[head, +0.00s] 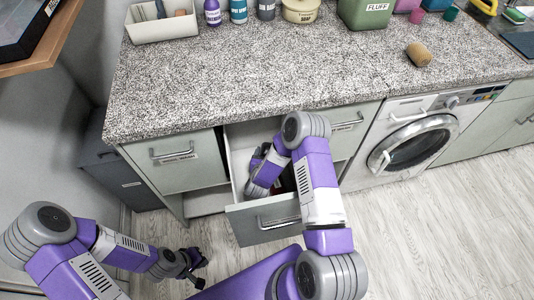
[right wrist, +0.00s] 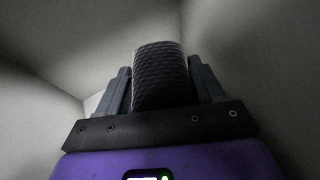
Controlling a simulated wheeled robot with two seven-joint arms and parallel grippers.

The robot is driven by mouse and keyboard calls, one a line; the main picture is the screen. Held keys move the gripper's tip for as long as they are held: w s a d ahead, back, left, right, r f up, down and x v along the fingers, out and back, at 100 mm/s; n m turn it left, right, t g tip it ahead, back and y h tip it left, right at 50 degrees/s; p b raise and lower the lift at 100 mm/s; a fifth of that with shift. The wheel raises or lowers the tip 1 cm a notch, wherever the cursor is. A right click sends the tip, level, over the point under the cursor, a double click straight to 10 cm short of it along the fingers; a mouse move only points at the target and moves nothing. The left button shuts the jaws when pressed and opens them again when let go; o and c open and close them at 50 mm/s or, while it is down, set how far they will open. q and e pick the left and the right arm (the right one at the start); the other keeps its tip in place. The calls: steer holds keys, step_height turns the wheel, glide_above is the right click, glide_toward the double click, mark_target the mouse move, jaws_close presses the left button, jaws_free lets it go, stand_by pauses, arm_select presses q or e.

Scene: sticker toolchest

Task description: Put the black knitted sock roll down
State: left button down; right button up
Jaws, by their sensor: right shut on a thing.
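The black knitted sock roll (right wrist: 160,75) shows in the right wrist view between the two fingers of my right gripper (right wrist: 159,68), which is shut on it. My right forearm reaches down into the open drawer (head: 262,222) under the counter in the head view. My arm hides the roll there. In the right wrist view pale drawer walls surround the gripper, and I cannot tell whether the roll touches the bottom. My left gripper (head: 198,270) is low at the left above the floor, empty, with its fingers apart.
The speckled counter (head: 230,85) lies above the drawer, with a white bin (head: 160,28), bottles and a green box (head: 365,12) at the back. A brown roll (head: 419,54) lies at the right. A washing machine (head: 415,140) stands right of the drawer.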

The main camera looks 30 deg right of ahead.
steer(key=shift+f, duration=0.3)
steer(key=o, duration=1)
steer(key=shift+f, duration=0.1)
steer(key=shift+o, duration=0.2)
steer(key=shift+r, duration=0.6)
steer(key=p+v, duration=0.2)
steer(key=v, duration=0.5)
steer(key=shift+s, duration=0.2)
steer(key=shift+a, duration=0.15)
